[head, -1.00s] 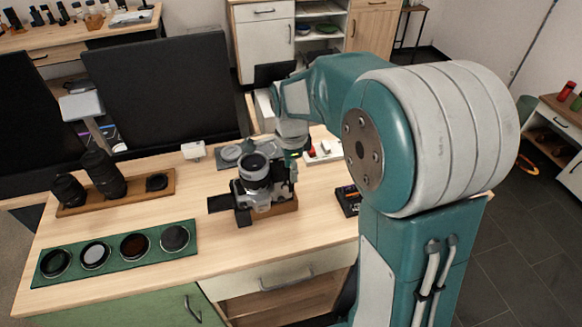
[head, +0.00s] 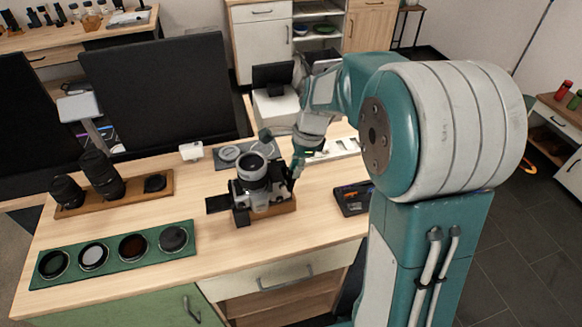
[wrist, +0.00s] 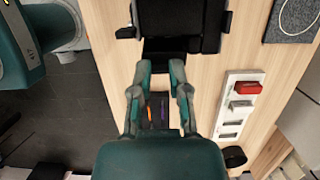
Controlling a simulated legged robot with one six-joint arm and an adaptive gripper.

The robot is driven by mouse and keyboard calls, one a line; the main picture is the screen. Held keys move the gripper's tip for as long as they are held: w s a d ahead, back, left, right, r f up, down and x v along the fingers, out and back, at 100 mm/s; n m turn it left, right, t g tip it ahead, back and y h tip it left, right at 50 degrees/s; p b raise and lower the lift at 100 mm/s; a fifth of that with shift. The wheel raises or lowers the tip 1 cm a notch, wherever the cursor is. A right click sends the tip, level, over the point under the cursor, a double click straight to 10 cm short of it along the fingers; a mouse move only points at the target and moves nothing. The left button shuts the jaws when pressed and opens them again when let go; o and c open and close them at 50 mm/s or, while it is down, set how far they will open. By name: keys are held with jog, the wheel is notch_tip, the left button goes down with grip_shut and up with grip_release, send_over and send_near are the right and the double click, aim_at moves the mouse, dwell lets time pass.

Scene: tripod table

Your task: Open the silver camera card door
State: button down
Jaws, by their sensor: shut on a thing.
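The silver camera (head: 258,190), with a black lens (head: 253,167) on top, sits on a wooden stand (head: 278,212) on the table. A black screen flap (head: 218,203) juts from its left side. My gripper (head: 295,170) is at the camera's right side. In the wrist view the camera body (wrist: 182,22) is dark at the top, and a dark flap, apparently the card door (wrist: 165,46), extends from it to my gripper (wrist: 162,68). The fingers are shut on this part, with a gap between them. The door's exact angle is hard to tell.
A green tray of filters (head: 115,262) is at front left, and a wooden board with lenses (head: 120,199) behind it. A dark tray (head: 352,199) lies right of the camera. A white strip with a red block (wrist: 243,100) is nearby. The table front is clear.

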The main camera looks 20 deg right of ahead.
jog(key=shift+d+f+y, duration=0.9)
jog(key=shift+f+y, duration=0.15)
jog(key=shift+y, duration=1.3)
jog(key=shift+d+f+y, duration=0.85)
jog(key=shift+f+y, duration=0.15)
jog(key=shift+y, duration=1.4)
jog(key=shift+d+f+y, duration=0.9)
jog(key=shift+f+y, duration=0.15)
jog(key=shift+y, duration=1.3)
jog(key=shift+w, duration=0.1)
